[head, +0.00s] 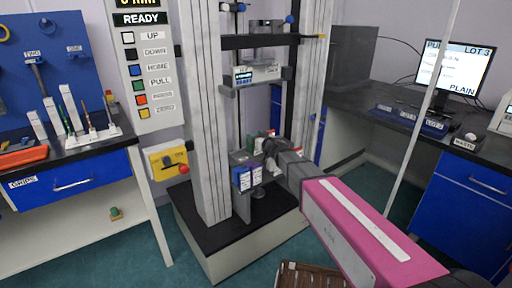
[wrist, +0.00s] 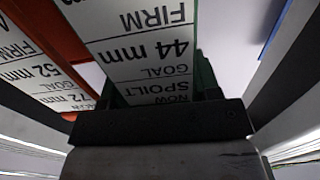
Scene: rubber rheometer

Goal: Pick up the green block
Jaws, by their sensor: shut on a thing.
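The green block (wrist: 207,82) shows in the wrist view as green edges around a white label. The label reads FIRM, 44 mm, GOAL, SPOILT and NOW, upside down. My gripper (head: 268,153) is at the testing machine's lower part in the head view, beyond my pink arm. It is shut on the green block. A dark bar crosses in front of the block's near end in the wrist view and hides part of it. In the head view the block is too small and covered to make out clearly.
A red piece (wrist: 70,62) with a 52 mm label is close beside the block. The testing machine's tall column (head: 203,110) stands just left of my gripper. Blue-fronted benches stand left (head: 75,185) and right (head: 468,200). A brown crate (head: 308,276) is on the floor.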

